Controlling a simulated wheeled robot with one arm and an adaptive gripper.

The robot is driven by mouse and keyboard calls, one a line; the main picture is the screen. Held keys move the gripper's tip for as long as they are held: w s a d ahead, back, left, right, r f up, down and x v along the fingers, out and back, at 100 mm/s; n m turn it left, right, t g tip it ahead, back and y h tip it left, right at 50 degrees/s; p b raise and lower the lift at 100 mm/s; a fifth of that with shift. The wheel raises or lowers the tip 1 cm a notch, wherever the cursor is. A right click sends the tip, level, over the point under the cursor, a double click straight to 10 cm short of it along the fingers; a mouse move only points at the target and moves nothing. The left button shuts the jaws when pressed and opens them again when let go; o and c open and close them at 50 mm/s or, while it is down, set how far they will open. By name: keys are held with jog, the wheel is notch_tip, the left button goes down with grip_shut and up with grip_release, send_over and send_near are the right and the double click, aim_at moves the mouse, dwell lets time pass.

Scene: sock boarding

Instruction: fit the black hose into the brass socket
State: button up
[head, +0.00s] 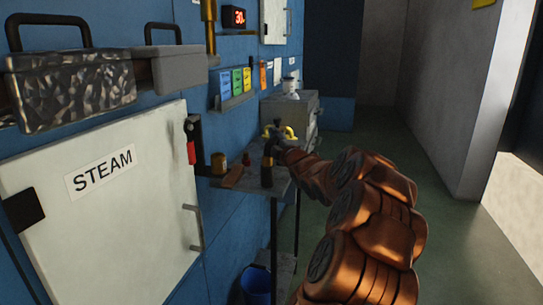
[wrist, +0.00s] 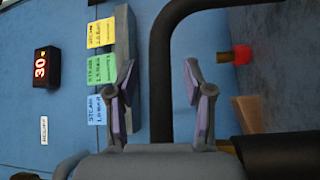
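A black tube that looks like the hose (wrist: 163,75) shows in the wrist view. It curves in from the top right, then runs down between the fingers of my gripper (wrist: 157,68). The fingers are spread, with a gap on each side of the tube; I cannot tell its depth from them. In the head view my gripper (head: 276,133) is over the small table, mostly hidden by my wrist, and I cannot make out the hose there. A short brass cylinder (head: 219,163), possibly the socket, stands by the wall left of my gripper.
A dark upright cylinder (head: 267,172) and a wooden block (head: 233,176) stand on the small table (head: 280,185). A red-capped piece (wrist: 242,55) shows in the wrist view. A STEAM cabinet (head: 120,225) is at the left. A blue bucket (head: 256,285) is below. The floor at the right is clear.

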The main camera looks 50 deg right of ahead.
grip_shut()
jog(key=shift+r, duration=0.1)
dwell(0.5)
